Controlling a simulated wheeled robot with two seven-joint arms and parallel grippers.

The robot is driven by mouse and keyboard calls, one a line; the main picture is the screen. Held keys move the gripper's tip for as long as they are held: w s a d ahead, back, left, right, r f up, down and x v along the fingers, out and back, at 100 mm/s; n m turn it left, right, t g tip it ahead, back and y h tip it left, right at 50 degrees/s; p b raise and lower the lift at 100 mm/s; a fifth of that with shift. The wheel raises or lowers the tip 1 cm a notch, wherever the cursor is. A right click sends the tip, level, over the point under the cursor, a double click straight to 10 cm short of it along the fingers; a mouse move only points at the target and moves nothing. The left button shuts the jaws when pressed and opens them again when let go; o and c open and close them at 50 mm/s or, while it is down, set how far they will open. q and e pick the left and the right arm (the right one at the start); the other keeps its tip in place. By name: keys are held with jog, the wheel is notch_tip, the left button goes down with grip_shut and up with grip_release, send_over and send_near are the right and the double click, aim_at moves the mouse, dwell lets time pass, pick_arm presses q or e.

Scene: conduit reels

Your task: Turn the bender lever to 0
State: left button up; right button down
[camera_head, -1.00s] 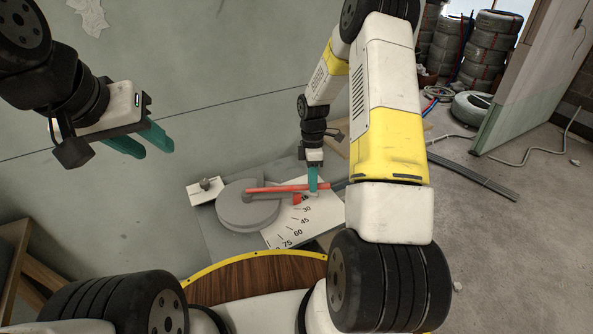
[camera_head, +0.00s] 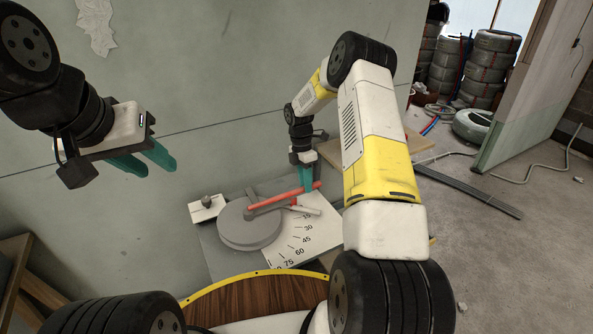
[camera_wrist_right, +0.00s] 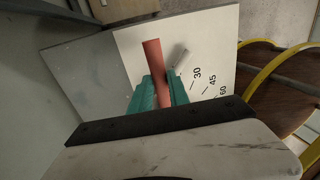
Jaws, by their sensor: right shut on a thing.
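In the right wrist view the red lever (camera_wrist_right: 154,62) runs between the teal fingers (camera_wrist_right: 159,92). My left gripper (camera_head: 147,163) is open and empty, in front of the wall, away from the bender.
A small grey piece (camera_head: 305,209) lies by the lever over the plate. A round wooden top with yellow edging (camera_head: 270,290) is in front. The wall (camera_head: 230,90) stands close behind the bender. Stacked conduit reels (camera_head: 491,68) and long grey bars (camera_head: 470,190) are at the right.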

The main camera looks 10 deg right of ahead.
jog(key=shift+w+r, duration=0.1)
jog(key=shift+w, duration=0.15)
jog(key=c, duration=1.3)
grip_release()
jog(key=shift+a, duration=0.1)
jog(key=shift+o, duration=0.2)
jog(key=v, duration=0.7)
jog(key=shift+r, duration=0.3)
jog(key=shift+r, duration=0.1)
